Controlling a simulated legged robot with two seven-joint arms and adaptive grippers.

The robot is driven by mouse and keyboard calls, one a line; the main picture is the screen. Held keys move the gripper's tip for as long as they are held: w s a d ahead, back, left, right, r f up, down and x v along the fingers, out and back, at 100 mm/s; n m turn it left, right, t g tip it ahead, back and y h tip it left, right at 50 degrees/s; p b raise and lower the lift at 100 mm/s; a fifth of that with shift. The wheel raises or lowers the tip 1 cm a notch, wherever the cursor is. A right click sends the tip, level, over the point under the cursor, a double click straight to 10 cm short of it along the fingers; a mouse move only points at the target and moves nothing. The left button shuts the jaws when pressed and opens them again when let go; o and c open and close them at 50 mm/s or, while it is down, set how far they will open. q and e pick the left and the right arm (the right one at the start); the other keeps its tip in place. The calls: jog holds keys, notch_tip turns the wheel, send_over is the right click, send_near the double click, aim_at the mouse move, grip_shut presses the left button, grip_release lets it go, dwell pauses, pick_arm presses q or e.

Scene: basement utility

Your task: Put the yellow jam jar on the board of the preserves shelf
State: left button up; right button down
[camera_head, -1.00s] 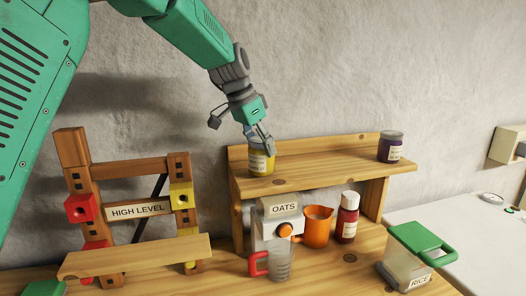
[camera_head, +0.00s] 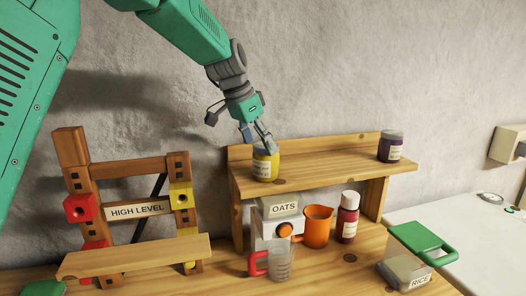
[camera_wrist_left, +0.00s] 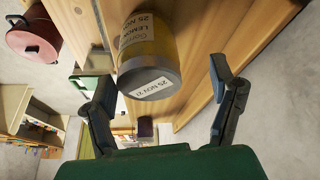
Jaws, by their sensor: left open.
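The yellow jam jar (camera_head: 265,166) stands upright on the left end of the board (camera_head: 310,172) of the wooden preserves shelf. Its dark lid and pale labels show in the left wrist view, where the jar (camera_wrist_left: 151,58) is close ahead. My left gripper (camera_head: 258,139) is just above and behind the jar's lid, with its fingers spread. In the left wrist view the fingers of the gripper (camera_wrist_left: 160,88) are wide apart and neither closes on the jar. My right gripper is not in view.
A dark purple jar (camera_head: 391,147) stands at the board's right end; the middle is clear. Below are an oats box (camera_head: 283,209), an orange jug (camera_head: 317,228) and a red bottle (camera_head: 347,218). A "HIGH LEVEL" rack (camera_head: 138,210) stands left. A rice container (camera_head: 405,273) is at right.

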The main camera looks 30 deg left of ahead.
pick_arm(q)
jog(key=v, duration=1)
jog(key=shift+d, duration=0.2)
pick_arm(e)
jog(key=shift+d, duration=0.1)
pick_arm(q)
jog(key=shift+d, duration=0.1)
